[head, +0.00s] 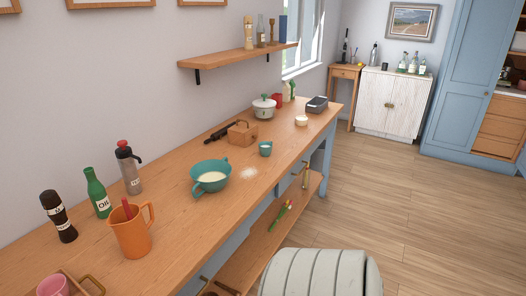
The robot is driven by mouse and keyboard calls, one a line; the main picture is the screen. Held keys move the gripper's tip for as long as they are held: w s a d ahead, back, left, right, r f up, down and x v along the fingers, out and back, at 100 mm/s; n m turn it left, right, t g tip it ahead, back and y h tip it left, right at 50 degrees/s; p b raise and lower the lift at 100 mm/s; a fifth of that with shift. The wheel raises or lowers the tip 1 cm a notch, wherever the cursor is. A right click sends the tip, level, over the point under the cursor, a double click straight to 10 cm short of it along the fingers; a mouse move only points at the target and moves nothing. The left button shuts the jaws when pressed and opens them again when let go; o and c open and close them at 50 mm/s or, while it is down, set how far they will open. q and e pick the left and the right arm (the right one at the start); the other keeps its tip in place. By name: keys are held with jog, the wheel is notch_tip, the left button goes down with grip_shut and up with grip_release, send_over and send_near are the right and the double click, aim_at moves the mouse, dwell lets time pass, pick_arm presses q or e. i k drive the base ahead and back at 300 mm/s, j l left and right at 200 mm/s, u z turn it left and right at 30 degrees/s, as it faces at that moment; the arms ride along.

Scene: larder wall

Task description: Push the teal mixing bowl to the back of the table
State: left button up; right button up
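The teal mixing bowl (197,185) stands upright on the long wooden table (185,233), around the middle of its length in the head view. It has a handle on each side and something cream-coloured inside. Bare wood lies between it and the wall. Neither of my grippers shows in the head view, and nothing is seen touching the bowl.
An orange jug (131,238), a green oil bottle (97,193) and a grey flask (129,170) stand left of the bowl. A shelf (235,57) hangs above.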

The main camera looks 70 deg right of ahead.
aim_at(211, 175)
jog(key=z, duration=1.85)
jog(key=i+l+u, duration=0.1)
jog(key=l, duration=0.25)
jog(key=i+l+u, duration=0.1)
jog(key=i+l, duration=0.2)
jog(key=i+l+u, duration=0.1)
jog(key=l, duration=0.4)
